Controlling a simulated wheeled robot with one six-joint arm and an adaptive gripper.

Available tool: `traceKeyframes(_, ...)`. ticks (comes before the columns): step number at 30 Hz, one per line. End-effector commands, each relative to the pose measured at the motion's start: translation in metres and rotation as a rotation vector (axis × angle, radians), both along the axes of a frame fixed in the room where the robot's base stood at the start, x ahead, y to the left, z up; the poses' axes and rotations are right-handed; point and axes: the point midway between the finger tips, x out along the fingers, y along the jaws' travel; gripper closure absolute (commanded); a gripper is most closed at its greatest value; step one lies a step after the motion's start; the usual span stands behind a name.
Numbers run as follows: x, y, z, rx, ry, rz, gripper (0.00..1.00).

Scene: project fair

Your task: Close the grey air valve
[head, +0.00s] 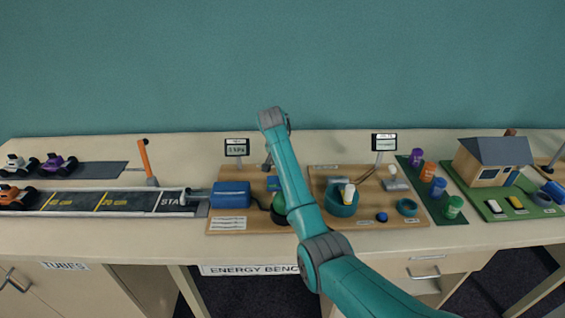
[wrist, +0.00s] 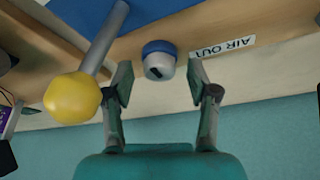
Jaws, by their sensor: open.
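A light grey round knob (wrist: 159,66) with a dark slot mark and a blue collar shows in the wrist view, next to a label reading "AIR OUT" (wrist: 223,47); it looks like the air valve. My gripper (wrist: 159,76) is open, with one finger on each side of the knob and a visible gap to each. It holds nothing. I cannot tell from this view how far the fingers are from the knob in depth. In the head view my arm covers this part of the bench, and I cannot pick out the valve there.
A yellow ball (wrist: 72,97) on a grey rod is close left of my gripper in the wrist view. In the head view a blue box (head: 231,193) and small display (head: 236,149) stand left of my arm. A teal cup (head: 341,205) stands right.

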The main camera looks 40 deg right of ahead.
Motion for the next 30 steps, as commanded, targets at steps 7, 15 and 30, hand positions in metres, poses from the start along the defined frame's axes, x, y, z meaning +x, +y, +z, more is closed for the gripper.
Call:
traceKeyframes(7, -0.003, 0.005, 0.017, -0.001, -0.003, 0.001, 0.41)
traceKeyframes(15, -0.013, 0.023, 0.065, -0.001, -0.004, 0.001, 0.41)
traceKeyframes(30, -0.025, 0.039, 0.111, 0.0, 0.001, 0.0, 0.41)
